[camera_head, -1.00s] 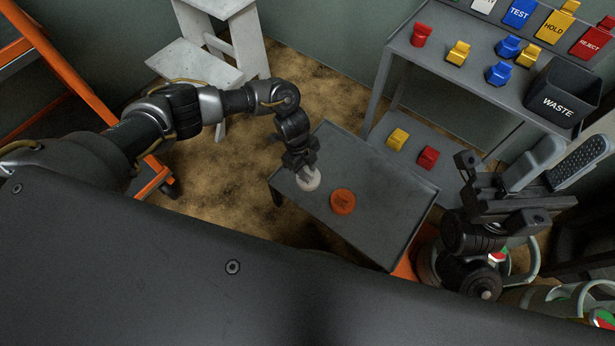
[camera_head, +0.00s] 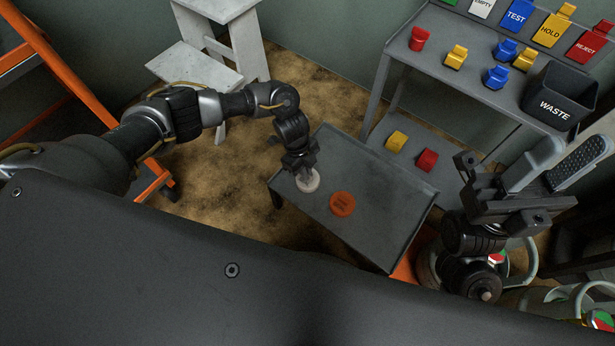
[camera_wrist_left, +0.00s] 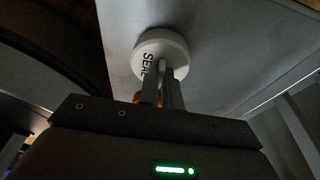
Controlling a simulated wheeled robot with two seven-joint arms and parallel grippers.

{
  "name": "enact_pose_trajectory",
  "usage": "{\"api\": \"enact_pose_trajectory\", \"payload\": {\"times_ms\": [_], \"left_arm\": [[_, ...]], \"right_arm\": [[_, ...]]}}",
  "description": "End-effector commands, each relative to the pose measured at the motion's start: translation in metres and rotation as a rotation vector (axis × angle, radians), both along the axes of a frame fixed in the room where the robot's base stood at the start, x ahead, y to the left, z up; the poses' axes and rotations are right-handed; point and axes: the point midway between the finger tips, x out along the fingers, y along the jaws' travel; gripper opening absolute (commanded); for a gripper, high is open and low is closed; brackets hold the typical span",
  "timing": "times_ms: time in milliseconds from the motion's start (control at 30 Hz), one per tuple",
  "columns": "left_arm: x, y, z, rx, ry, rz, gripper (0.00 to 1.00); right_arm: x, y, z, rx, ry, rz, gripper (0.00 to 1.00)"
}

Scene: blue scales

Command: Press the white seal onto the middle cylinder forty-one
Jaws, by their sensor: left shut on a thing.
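The white seal (camera_head: 308,181) is a round white piece at the left end of the grey table top (camera_head: 370,205). In the left wrist view the seal (camera_wrist_left: 163,52) shows the word SEAL. My left gripper (camera_head: 303,168) is shut on the seal from above; its fingers (camera_wrist_left: 162,88) meet at the seal's raised middle. I cannot tell whether the seal touches the table or is just above it. An orange disc (camera_head: 342,204) lies on the table to the right of it. My right gripper (camera_head: 515,205) is at the right, off the table. Cylinder forty-one is not clearly identifiable.
A grey shelf (camera_head: 425,70) at the back right holds red, yellow and blue pieces, labelled tags and a black WASTE bin (camera_head: 559,97). A white step stool (camera_head: 232,40) and an orange frame (camera_head: 75,85) stand at the left. Cylinders with handles (camera_head: 560,300) stand at the lower right.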

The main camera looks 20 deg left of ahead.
Motion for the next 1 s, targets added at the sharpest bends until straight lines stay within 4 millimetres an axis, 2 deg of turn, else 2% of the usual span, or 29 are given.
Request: {"api": "enact_pose_trajectory", "payload": {"times_ms": [600, 1000], "left_arm": [[0.000, 0.000, 0.033, 0.000, 0.000, 0.000, 0.00], [0.001, 0.000, 0.035, 0.000, -0.001, 0.001, 0.00]], "right_arm": [[0.000, 0.000, 0.036, 0.000, 0.000, 0.000, 0.36], [0.000, 0.000, 0.037, 0.000, 0.000, 0.000, 0.36]]}}
